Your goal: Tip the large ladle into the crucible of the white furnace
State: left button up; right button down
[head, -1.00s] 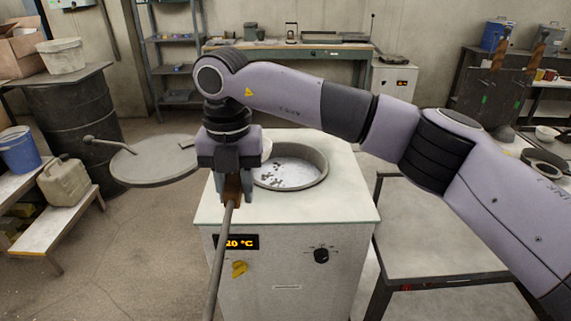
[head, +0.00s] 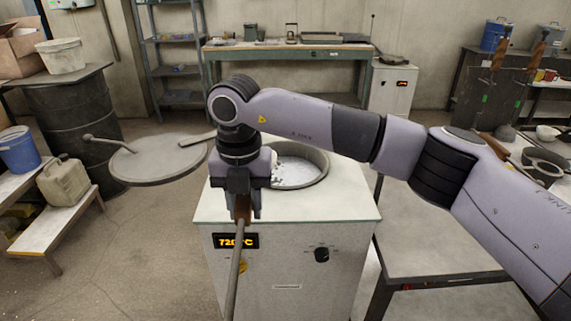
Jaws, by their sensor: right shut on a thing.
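The white furnace (head: 335,209) stands in the middle with its round crucible (head: 302,172) open on top, bright silvery material inside. Its display (head: 236,241) glows orange. My right gripper (head: 242,210) is shut on the handle of the large ladle (head: 235,272), in front of the crucible's left side. The rod-like handle runs down toward the bottom edge of the view. The ladle's bowl is mostly hidden behind my gripper and wrist, so I cannot tell its tilt. My left gripper is not in view.
The round furnace lid (head: 157,163) is swung out to the left. A bench with a beige canister (head: 63,184) and blue bucket (head: 19,150) stands at far left, a metal table (head: 430,235) to the right. A workbench (head: 285,50) is behind.

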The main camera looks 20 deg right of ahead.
jog(key=shift+s+d+f+b, duration=0.2)
jog(key=shift+f+b, duration=0.2)
jog(key=shift+f, duration=0.2)
jog(key=shift+w+d+f+b, duration=0.1)
jog(key=shift+d+f+b, duration=0.2)
jog(key=shift+f, duration=0.4)
jog(key=d+y+b, duration=0.1)
jog(key=y+b, duration=0.1)
jog(key=b, duration=0.1)
jog(key=s+d+t+y+b, duration=0.1)
jog(key=d+y+b, duration=0.1)
jog(key=b, duration=0.1)
jog(key=d+r+t+y+b, duration=0.1)
jog(key=y+b, duration=0.1)
jog(key=b, duration=0.1)
jog(key=shift+s+d, duration=0.3)
jog(key=shift+s, duration=0.1)
